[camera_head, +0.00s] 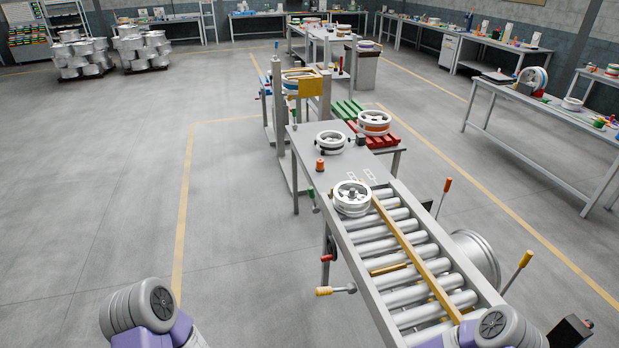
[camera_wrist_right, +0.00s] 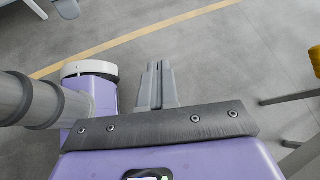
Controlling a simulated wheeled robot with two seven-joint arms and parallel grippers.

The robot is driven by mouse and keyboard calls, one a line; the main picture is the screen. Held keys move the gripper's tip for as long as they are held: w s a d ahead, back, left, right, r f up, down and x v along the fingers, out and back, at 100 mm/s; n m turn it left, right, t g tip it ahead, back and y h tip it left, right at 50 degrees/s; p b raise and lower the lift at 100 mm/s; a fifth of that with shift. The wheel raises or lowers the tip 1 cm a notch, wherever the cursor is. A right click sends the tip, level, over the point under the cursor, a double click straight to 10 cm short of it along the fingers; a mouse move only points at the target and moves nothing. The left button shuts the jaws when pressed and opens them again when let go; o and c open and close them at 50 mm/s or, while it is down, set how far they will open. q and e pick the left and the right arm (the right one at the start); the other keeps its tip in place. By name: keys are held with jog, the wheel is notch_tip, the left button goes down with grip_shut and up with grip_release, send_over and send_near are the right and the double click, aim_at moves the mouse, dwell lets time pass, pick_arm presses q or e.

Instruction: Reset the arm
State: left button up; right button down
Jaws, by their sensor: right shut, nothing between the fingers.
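My right gripper (camera_wrist_right: 158,68) shows in the right wrist view with its two grey fingers together and nothing between them. It points out over bare grey floor, touching nothing. In the head view, parts of my two arms (camera_head: 150,310) (camera_head: 495,328) show at the bottom left and bottom right. My left gripper is not in either view.
A roller conveyor (camera_head: 410,235) with a wheel (camera_head: 352,198) on it runs ahead of my right arm. A workbench (camera_head: 540,118) stands at right.

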jog(key=s+d+f+n+h+b, duration=0.1)
jog(key=s+f+n+h+b, duration=0.2)
jog(key=s+n, duration=0.3)
jog(key=s+d+f+n+g+h+b, duration=0.1)
jog(key=s+f+n+h+b, duration=0.2)
jog(key=n, duration=0.6)
jog(key=shift+s+d+f, duration=0.25)
jog(key=shift+s+f, duration=0.8)
jog(key=shift+s, duration=0.4)
dwell(0.3)
